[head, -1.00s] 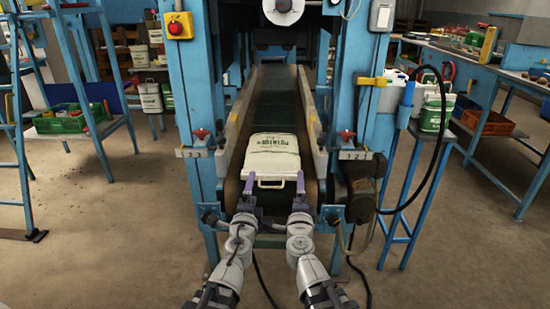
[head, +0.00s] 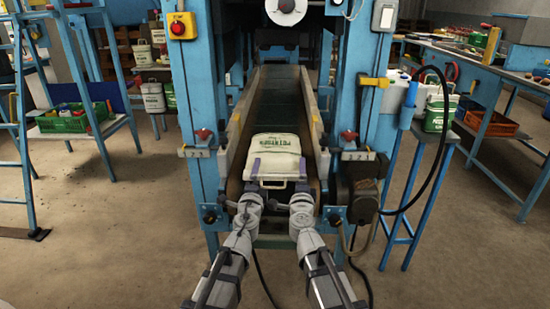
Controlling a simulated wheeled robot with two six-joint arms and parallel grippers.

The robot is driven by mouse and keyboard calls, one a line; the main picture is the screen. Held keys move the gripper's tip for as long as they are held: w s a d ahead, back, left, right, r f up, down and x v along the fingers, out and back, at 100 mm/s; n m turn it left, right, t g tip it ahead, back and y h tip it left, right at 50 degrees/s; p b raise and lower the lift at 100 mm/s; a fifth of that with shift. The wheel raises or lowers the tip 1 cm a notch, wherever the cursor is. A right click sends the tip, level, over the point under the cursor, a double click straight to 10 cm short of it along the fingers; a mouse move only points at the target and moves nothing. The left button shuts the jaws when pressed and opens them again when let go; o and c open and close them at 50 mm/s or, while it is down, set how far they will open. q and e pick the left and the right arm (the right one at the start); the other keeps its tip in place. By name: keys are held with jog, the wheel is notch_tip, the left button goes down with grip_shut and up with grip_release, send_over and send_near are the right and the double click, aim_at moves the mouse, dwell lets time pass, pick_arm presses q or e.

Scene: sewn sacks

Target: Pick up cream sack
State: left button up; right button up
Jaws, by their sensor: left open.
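The cream sack (head: 274,146) with dark green lettering lies at the near end of the conveyor belt, with its pale handle toward me. My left gripper (head: 251,176) is at the sack's near left corner. It is open, and its purple fingers point forward along the sack's edge. My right gripper (head: 302,177) is at the near right corner, its purple fingers also pointing forward. Its jaw opening is too small to make out. I cannot tell whether either gripper touches the sack.
The conveyor belt (head: 276,98) runs back between rails inside a blue frame. A blue stand on the right holds a green and white sack (head: 440,113). A green crate (head: 72,119) is on the left shelf. An orange crate (head: 491,125) is on the right bench.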

pick_arm(q)
jog(key=shift+c, duration=0.4)
pick_arm(e)
jog(key=shift+c, duration=0.4)
pick_arm(q)
jog(key=shift+d, duration=0.1)
jog(key=c, duration=1.5)
pick_arm(e)
jog(key=shift+a, duration=0.15)
jog(key=c, duration=1.5)
pick_arm(q)
grip_shut()
pick_arm(e)
jog(key=shift+s, duration=0.1)
grip_shut()
pick_arm(q)
jog(key=shift+w+d, duration=0.1)
